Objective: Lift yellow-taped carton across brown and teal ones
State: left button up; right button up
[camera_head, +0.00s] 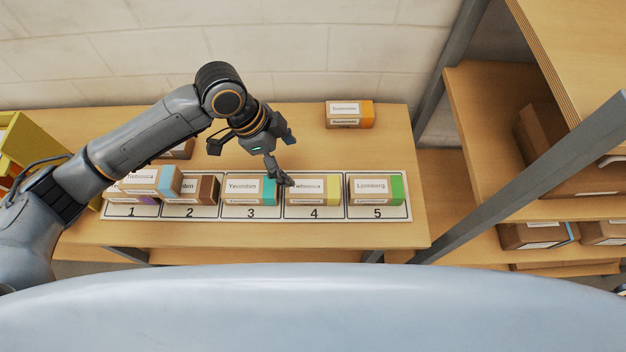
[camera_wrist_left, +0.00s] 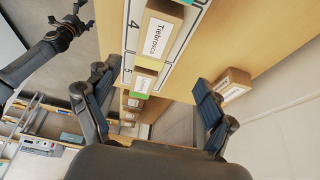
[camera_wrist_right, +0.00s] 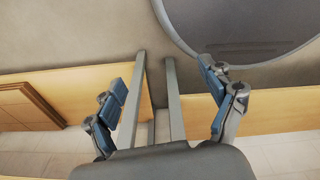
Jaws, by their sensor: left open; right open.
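The yellow-taped carton (camera_head: 313,188) sits upright on slot 4 of the numbered strip (camera_head: 333,213). The teal-taped carton (camera_head: 243,189) sits left of it on slot 3, and the brown-taped carton (camera_head: 207,190) on slot 2, partly hidden by a light-blue-taped carton (camera_head: 152,180). My left gripper (camera_head: 286,160) is open and empty, just above and behind the yellow-taped carton. In the left wrist view, this carton (camera_wrist_left: 163,32) shows beyond the spread fingers. My right gripper (camera_wrist_right: 165,100) is open and empty in its own wrist view, away from the cartons.
A green-taped carton (camera_head: 376,189) stands on slot 5. The light-blue-taped carton overlaps a purple-taped one (camera_head: 146,201) on slot 1. An orange-taped carton (camera_head: 348,114) stands at the back. A shelf rack (camera_head: 480,100) with cartons rises at right. The table behind the strip is mostly clear.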

aim_at(313, 186)
pick_arm(q)
jog(key=p+x, duration=0.1)
jog(key=x, duration=0.6)
jog(key=shift+s+d, duration=0.1)
jog(key=shift+d, duration=0.05)
jog(key=shift+s+d+f, duration=0.1)
jog(key=shift+d+f, duration=0.15)
jog(key=shift+f, duration=0.25)
jog(key=x, duration=0.1)
jog(key=p+x, duration=0.1)
jog(key=x, duration=0.1)
jog(key=shift+s+d+f+p, duration=0.2)
jog(key=shift+s+p, duration=0.1)
jog(key=shift+p, duration=0.1)
jog(key=shift+d+f, duration=0.2)
jog(key=shift+f, duration=0.35)
jog(key=c, duration=1.4)
jog(key=shift+c, duration=0.2)
pick_arm(e)
jog(key=r, duration=0.1)
jog(key=s+r, duration=0.1)
jog(key=r, duration=0.1)
jog(key=shift+s+a, duration=0.1)
jog(key=shift+s, duration=0.15)
pick_arm(q)
jog(key=shift+r, duration=0.15)
pick_arm(e)
jog(key=shift+f, duration=0.1)
